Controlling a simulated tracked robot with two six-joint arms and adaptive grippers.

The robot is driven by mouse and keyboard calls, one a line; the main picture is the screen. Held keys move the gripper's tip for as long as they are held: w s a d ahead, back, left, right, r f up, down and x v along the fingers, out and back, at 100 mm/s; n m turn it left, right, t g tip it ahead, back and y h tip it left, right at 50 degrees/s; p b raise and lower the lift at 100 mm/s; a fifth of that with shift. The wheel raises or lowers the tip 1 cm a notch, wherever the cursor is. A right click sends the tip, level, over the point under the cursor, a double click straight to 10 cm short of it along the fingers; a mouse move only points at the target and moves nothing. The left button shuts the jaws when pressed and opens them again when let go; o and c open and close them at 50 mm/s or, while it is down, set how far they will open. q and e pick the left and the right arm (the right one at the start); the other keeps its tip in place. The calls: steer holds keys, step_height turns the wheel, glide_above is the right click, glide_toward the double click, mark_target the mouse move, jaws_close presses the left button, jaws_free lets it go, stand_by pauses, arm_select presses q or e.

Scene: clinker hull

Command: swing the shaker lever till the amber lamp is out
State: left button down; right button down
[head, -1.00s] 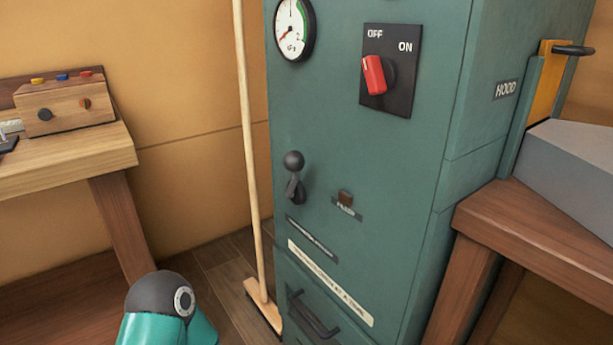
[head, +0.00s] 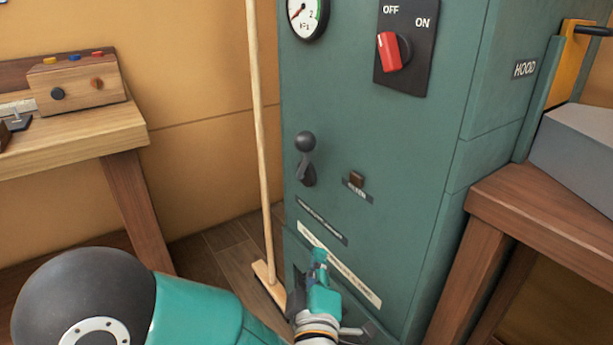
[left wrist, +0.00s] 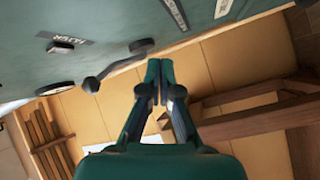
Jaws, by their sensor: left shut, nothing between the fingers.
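The shaker lever (head: 306,160), dark grey with a round knob, stands knob-up on the front of the green cabinet (head: 400,150). A small square lamp (head: 356,179) to its right, above a label, looks dull brown; I cannot tell if it glows. My left gripper (head: 319,258) is shut and empty, below the lever and apart from it in the head view. My right gripper is out of view.
A broom (head: 260,130) leans upright left of the cabinet. A red switch (head: 392,50) and a gauge (head: 304,15) are higher on the cabinet. A wooden bench (head: 80,140) with a button box stands left. Another bench (head: 545,215) stands right.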

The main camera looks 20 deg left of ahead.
arm_select(q)
steer(key=s+d+r+n+t+y, duration=0.15)
steer(key=s+r+n+y, duration=0.45)
steer(key=r, duration=0.6)
steer(key=h+b, duration=0.1)
steer(key=h, duration=0.1)
glide_toward(305, 150)
steer(key=shift+m, duration=0.4)
steer(key=x, duration=0.7)
steer(key=shift+w, duration=0.2)
steer(key=shift+a, duration=0.15)
